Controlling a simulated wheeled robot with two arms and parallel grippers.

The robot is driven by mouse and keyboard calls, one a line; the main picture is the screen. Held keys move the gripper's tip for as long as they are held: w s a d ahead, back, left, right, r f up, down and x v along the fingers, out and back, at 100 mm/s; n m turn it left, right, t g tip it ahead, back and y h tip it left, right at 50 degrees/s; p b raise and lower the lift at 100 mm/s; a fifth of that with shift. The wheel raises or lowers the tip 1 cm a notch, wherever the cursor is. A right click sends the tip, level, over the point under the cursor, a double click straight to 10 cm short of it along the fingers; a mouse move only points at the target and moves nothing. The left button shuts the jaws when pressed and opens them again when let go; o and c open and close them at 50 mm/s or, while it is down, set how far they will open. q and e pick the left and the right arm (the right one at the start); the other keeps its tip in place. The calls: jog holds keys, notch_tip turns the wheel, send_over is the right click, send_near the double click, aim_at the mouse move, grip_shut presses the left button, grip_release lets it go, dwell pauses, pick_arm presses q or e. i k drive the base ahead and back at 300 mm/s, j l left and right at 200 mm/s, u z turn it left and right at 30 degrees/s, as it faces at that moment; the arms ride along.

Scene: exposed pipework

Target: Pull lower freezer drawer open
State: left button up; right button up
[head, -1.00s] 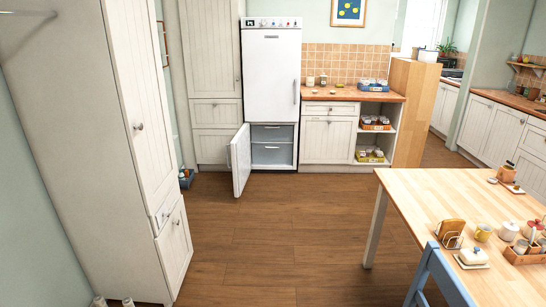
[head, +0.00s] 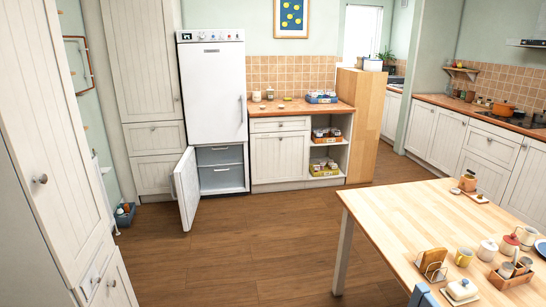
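A tall white fridge-freezer (head: 216,95) stands against the back wall, left of centre in the head view. Its upper door is shut. Its lower freezer door (head: 187,188) stands open, swung out to the left. Inside the freezer compartment are two grey drawers, an upper drawer (head: 219,155) and a lower freezer drawer (head: 221,177). Both appear pushed in. The open door stands to the left of the drawers and leaves their fronts visible. Neither of my grippers is in view.
A wooden table (head: 420,225) with crockery fills the lower right. A tall white cupboard (head: 50,150) stands close on the left. A blue crate (head: 125,214) sits on the floor left of the freezer door. The wooden floor (head: 245,240) before the fridge is clear.

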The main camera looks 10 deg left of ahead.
aim_at(241, 166)
jog(key=i+j+u, duration=0.3)
jog(key=i, duration=0.75)
jog(key=i+u, duration=0.3)
jog(key=i, duration=0.7)
jog(key=i+j, duration=0.1)
jog(key=i, duration=4.15)
jog(key=l, duration=0.1)
